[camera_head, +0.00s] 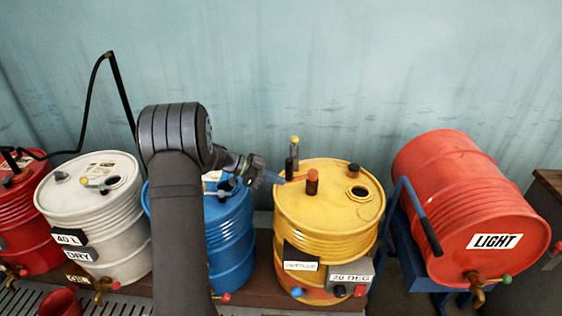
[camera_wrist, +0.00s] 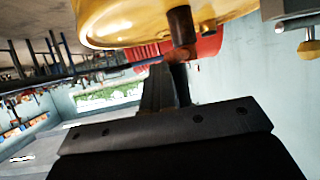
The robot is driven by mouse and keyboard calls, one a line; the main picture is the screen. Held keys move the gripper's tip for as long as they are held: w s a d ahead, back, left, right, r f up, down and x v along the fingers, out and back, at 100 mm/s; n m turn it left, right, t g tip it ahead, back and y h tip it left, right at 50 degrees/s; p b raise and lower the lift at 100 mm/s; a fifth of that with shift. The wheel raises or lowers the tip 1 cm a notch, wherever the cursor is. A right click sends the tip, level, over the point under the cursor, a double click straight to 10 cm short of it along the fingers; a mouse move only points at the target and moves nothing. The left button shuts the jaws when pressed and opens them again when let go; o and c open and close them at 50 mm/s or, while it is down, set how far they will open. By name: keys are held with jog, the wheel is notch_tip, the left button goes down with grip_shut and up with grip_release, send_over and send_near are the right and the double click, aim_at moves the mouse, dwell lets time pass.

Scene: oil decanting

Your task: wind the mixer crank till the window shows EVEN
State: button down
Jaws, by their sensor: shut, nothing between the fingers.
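The yellow drum (camera_head: 335,205) stands upright right of centre, and its rim shows at the top of the wrist view (camera_wrist: 120,18). On its lid is the crank, with an upright orange-brown handle (camera_head: 312,184). The handle also shows in the wrist view (camera_wrist: 181,28). The small window plate (camera_head: 301,265) on the drum's front seems to read SETTLED, though the print is tiny. My gripper (camera_head: 274,178) is shut and empty at the lid's left edge, left of the handle. In the wrist view its fingertips (camera_wrist: 168,70) lie close to the handle; I cannot tell whether they touch.
A box reading 20 DEG (camera_head: 350,277) is on the drum's front. The lid also has a black cap (camera_head: 353,169) and a bung hole (camera_head: 360,191). A blue drum (camera_head: 232,235) stands left, partly behind my arm. A red LIGHT drum (camera_head: 465,200) lies at right on a blue cradle.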

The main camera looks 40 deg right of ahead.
jog(key=w+a+r+n+t+h, duration=0.3)
jog(key=w+a+n+t+h, duration=0.1)
jog(key=a+n+t+h, duration=0.4)
jog(key=d, duration=1.3)
jog(key=shift+s+d, duration=0.15)
jog(key=shift+d, duration=0.1)
jog(key=shift+a+f, duration=0.1)
jog(key=shift+a, duration=0.05)
dwell(0.8)
